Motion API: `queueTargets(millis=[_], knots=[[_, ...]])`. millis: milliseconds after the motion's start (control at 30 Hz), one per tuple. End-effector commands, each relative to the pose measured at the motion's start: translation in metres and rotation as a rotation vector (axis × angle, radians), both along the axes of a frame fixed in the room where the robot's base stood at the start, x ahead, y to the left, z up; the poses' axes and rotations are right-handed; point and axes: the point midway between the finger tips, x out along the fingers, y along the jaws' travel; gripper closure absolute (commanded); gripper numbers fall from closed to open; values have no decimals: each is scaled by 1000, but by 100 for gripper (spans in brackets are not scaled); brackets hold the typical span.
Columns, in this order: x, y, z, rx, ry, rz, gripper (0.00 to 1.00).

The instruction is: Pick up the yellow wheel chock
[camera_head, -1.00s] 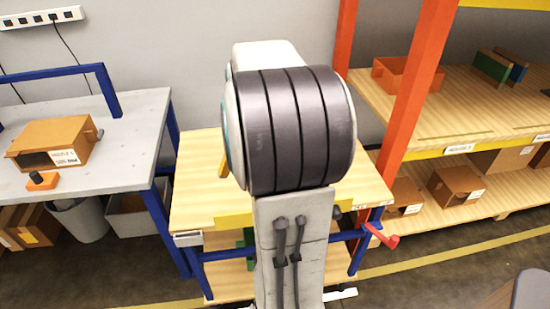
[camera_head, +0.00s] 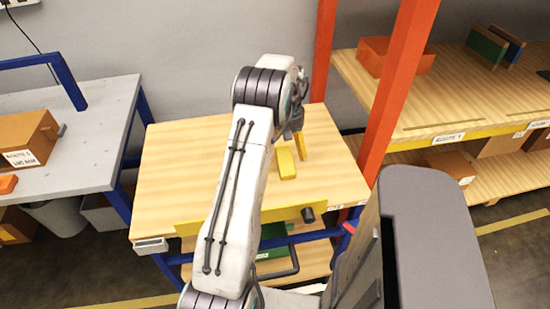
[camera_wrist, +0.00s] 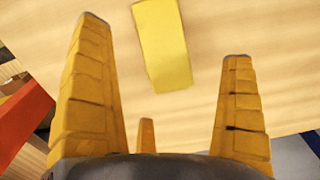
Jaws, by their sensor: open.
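The yellow wheel chock (camera_head: 286,163) lies on the light wooden top of the workbench (camera_head: 185,170), just right of my forearm in the head view. In the head view my gripper (camera_head: 300,148) hangs over the bench beside the chock, partly hidden by my arm.
A grey table (camera_head: 90,100) with an orange-brown box (camera_head: 25,138) stands at the left. An orange post (camera_head: 400,90) and wooden shelves (camera_head: 450,95) stand at the right. The left part of the bench top is clear.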

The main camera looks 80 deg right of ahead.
Motion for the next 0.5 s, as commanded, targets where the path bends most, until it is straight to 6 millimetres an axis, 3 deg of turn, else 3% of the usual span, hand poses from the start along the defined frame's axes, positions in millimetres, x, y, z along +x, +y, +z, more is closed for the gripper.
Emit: queueTargets(millis=[500], knots=[[-5, 4, -49, 4, 0, -2, 1]])
